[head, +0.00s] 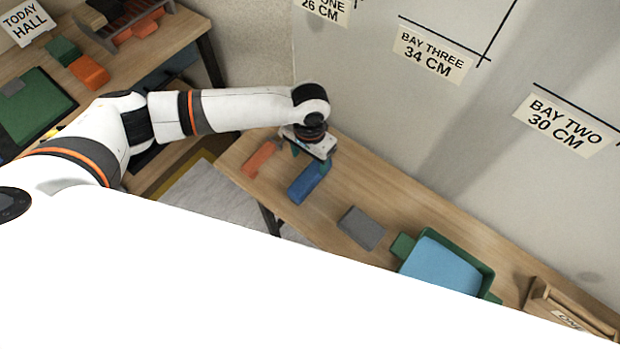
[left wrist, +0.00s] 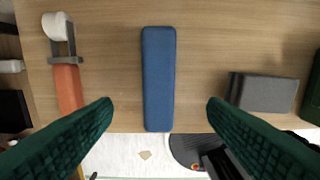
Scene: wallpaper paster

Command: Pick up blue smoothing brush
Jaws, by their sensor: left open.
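The blue smoothing brush (head: 306,184) lies on the wooden table along the wall, between an orange-handled tool and a grey block. In the left wrist view the brush (left wrist: 158,80) is a long blue bar, upright in the picture, with its lower end near the table's edge. My left gripper (head: 310,160) is above the brush in the head view, near its far end. In the left wrist view its two green fingers (left wrist: 158,112) are wide apart, one on each side of the brush and clear of it. Nothing is between them but the brush below. My right gripper is not visible.
An orange-handled tool (left wrist: 68,85) lies left of the brush, and a grey block (head: 362,228) lies right. Further right are a green tray (head: 482,272) with blue content and a wooden box (head: 570,312). The wall stands behind the table (head: 405,207).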

